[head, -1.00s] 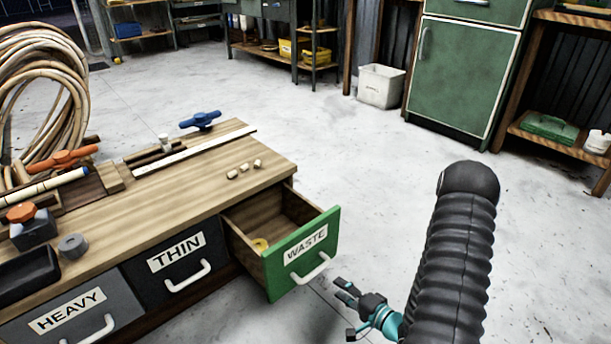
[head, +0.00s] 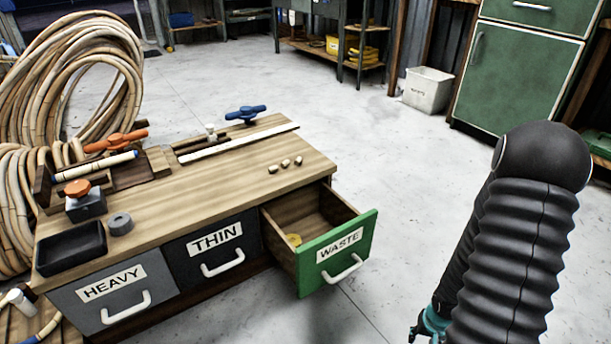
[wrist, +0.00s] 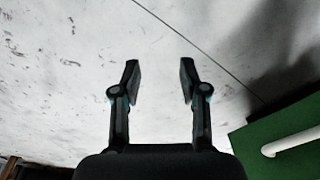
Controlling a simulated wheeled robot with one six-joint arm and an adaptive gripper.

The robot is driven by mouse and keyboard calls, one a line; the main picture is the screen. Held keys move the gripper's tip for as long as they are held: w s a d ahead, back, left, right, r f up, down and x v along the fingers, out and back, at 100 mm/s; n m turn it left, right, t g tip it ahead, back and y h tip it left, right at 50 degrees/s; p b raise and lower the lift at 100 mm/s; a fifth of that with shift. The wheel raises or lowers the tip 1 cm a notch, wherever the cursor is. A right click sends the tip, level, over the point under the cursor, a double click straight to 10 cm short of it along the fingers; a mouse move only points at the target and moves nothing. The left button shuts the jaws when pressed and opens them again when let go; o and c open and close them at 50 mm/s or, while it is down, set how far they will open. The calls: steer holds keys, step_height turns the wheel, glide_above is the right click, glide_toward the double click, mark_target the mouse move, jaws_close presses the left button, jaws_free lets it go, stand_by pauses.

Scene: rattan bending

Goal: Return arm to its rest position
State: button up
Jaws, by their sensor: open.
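My gripper (wrist: 159,82) is open and empty in the wrist view, with bare concrete floor between and beyond its two fingers. In the head view my arm stands at the right in a black ribbed sleeve, and only a small teal part near the wrist shows at the bottom edge; the fingers are out of that view. The green WASTE drawer (head: 338,252) is pulled open to the left of my arm, with a small yellow piece (head: 294,240) inside. Its green front (wrist: 280,140) and white handle also show at the lower right of the wrist view, apart from the fingers.
The wooden workbench (head: 235,180) stands at the left, with the HEAVY (head: 112,290) and THIN (head: 216,246) drawers shut. Rattan coils (head: 125,60) stand behind it. A white bin (head: 428,88) and green cabinet (head: 515,75) are at the back. The floor between is clear.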

steer(key=s+a+r+n+t+p, duration=0.1)
steer(key=a+r, duration=0.4)
steer(key=r, duration=1.1)
steer(key=s+a+r+n+t+p, duration=0.1)
steer(key=s+a+r+p, duration=0.3)
steer(key=r, duration=1.2)
steer(key=s+a+r+n+t+p, duration=0.1)
steer(key=a+r, duration=0.5)
steer(key=r, duration=1)
steer(key=shift+s+n+t+p, duration=0.3)
steer(key=shift+s+t+p, duration=0.55)
steer(key=shift+s, duration=0.2)
steer(key=shift+a, duration=0.2)
